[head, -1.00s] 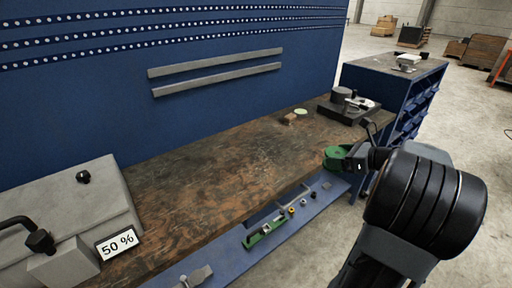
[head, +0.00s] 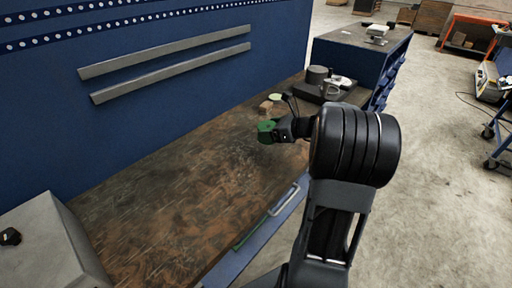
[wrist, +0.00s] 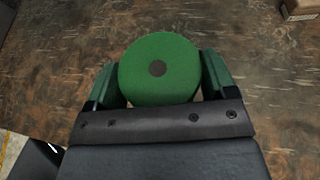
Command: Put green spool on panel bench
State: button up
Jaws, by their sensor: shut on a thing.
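The green spool (wrist: 162,72) is round, with a dark hole in its middle. My gripper (wrist: 160,85) is shut on it, with one finger on each side. In the head view the green spool (head: 266,132) is at the tip of my gripper (head: 275,130), over the far part of the panel bench (head: 190,190). The bench has a worn, dark brown top. In the wrist view the brown bench top (wrist: 60,50) lies behind the spool. I cannot tell how high the spool is above it.
A small brown block (head: 266,107) and a pale green disc (head: 275,97) lie beyond the spool. A dark device with a cylinder (head: 317,75) stands at the bench's far end. A grey sloped box (head: 45,245) is at the near left. The middle of the bench is clear.

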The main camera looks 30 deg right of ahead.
jog(key=w+a+f, duration=0.2)
jog(key=f, duration=0.3)
jog(key=shift+w+a+b, duration=0.3)
jog(key=shift+w+a, duration=0.1)
jog(key=shift+w+a+f, duration=0.1)
jog(key=shift+f, duration=0.85)
jog(key=shift+w+a+f, duration=0.1)
jog(key=shift+f, duration=0.85)
jog(key=shift+f+b, duration=0.15)
jog(key=shift+b, duration=0.2)
jog(key=o, duration=0.9)
